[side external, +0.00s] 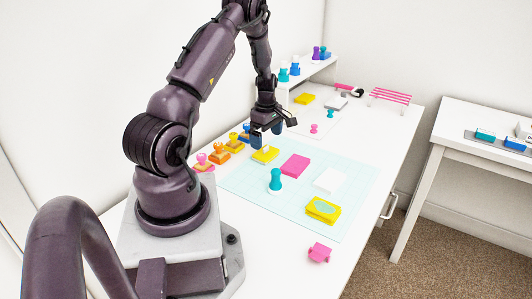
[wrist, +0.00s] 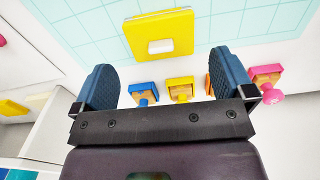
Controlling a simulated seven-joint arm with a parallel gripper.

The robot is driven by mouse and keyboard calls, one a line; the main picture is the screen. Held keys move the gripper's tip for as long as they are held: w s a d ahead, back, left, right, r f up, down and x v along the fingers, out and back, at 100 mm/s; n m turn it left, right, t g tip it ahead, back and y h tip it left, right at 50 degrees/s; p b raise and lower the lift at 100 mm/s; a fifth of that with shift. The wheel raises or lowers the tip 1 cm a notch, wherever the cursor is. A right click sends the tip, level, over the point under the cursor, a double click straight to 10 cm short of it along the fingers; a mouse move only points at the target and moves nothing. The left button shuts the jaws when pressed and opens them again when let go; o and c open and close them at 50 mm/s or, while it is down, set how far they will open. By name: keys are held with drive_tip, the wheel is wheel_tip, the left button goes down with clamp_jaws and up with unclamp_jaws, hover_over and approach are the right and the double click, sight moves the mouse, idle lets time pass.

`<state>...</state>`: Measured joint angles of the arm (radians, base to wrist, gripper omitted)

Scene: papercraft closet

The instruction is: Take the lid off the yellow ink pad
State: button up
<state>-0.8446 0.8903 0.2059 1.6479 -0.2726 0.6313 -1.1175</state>
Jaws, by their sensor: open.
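A flat square yellow ink pad (side external: 265,154) with a small white block on top lies on the pale cutting mat, just in front of my gripper in the side view. In the wrist view the yellow pad (wrist: 158,22) lies beyond the fingertips, near the mat's edge, and its lid appears to be on. My gripper (side external: 266,136) is open and empty, its dark blue fingers apart and pointing down. In the wrist view, my gripper (wrist: 161,62) has no object between its fingertips. The seam between lid and base is too small to make out.
A row of stamps (side external: 220,153) stands left of the pad. A pink pad (side external: 295,166), teal stamp (side external: 275,181), white block (side external: 329,180) and yellow stack (side external: 323,209) share the cutting mat (side external: 245,188). A small shelf (side external: 318,72) stands behind.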

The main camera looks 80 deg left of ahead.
sight(266, 147)
wheel_tip(266, 147, down, 5)
drive_tip(key=shift+s+r, duration=0.1)
drive_tip(key=shift+r, duration=0.1)
drive_tip(key=shift+c, duration=0.2)
drive_tip(key=c, duration=0.7)
drive_tip(key=shift+r, duration=0.15)
